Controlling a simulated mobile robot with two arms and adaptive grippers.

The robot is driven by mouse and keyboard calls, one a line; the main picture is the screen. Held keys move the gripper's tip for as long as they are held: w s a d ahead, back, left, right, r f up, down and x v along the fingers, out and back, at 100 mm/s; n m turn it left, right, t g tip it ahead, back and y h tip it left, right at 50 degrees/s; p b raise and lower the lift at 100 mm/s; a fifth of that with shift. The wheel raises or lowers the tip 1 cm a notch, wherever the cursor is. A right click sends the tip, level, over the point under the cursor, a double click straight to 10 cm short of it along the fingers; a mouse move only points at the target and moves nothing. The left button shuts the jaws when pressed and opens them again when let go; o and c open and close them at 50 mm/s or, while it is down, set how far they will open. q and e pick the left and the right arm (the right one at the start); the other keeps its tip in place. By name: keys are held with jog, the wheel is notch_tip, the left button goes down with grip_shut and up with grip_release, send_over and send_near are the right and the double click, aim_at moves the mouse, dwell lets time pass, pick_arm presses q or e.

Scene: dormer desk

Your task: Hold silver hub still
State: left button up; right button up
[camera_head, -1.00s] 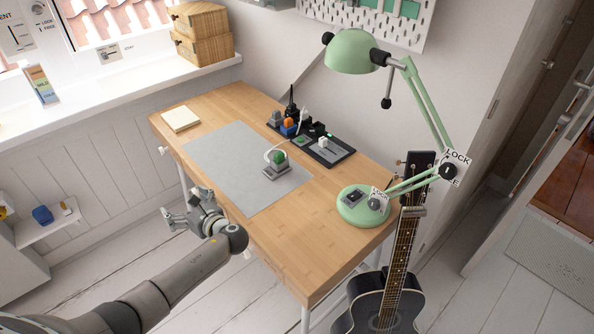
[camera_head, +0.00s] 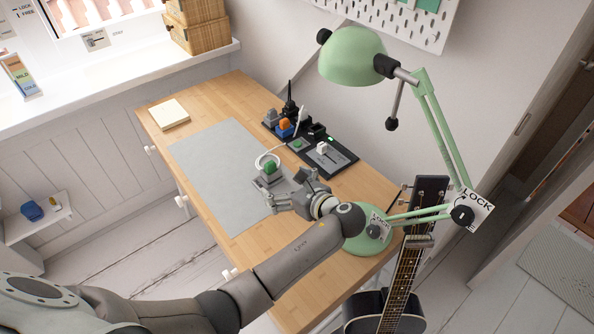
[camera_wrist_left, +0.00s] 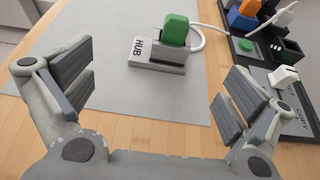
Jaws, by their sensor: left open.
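The silver hub (camera_head: 268,180) sits on the grey desk mat (camera_head: 215,165). A green plug-like piece (camera_head: 270,167) stands up in it, with a white cable beside it. In the left wrist view the hub (camera_wrist_left: 150,58) shows the label "HUB", with the green piece (camera_wrist_left: 175,30) on top. My left gripper (camera_head: 290,187) is open just to the right of the hub in the head view. In the left wrist view the hub lies ahead, between and beyond the open fingers (camera_wrist_left: 155,92), apart from them. My right gripper is not in view.
A black tray (camera_head: 322,158) with a white-knobbed slider and several coloured plugs lies behind the hub. The green lamp (camera_head: 352,58) has its base at the desk's right end. A notepad (camera_head: 168,113) lies at the far left. A guitar (camera_head: 405,260) stands by the right edge.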

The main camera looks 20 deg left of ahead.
aim_at(271, 177)
pick_arm(q)
jog(key=shift+w+d, duration=0.25)
jog(key=shift+w, duration=0.05)
jog(key=shift+a, duration=0.25)
jog(key=x, duration=0.5)
jog(key=shift+a+f, duration=0.15)
jog(key=shift+a, duration=0.25)
jog(key=x, duration=0.3)
jog(key=shift+w+b, duration=0.1)
jog(key=shift+b, duration=0.2)
jog(key=shift+w+a+f, duration=0.2)
jog(key=shift+a, duration=0.15)
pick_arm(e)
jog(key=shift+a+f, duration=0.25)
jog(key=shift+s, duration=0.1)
pick_arm(q)
jog(key=c, duration=1.1)
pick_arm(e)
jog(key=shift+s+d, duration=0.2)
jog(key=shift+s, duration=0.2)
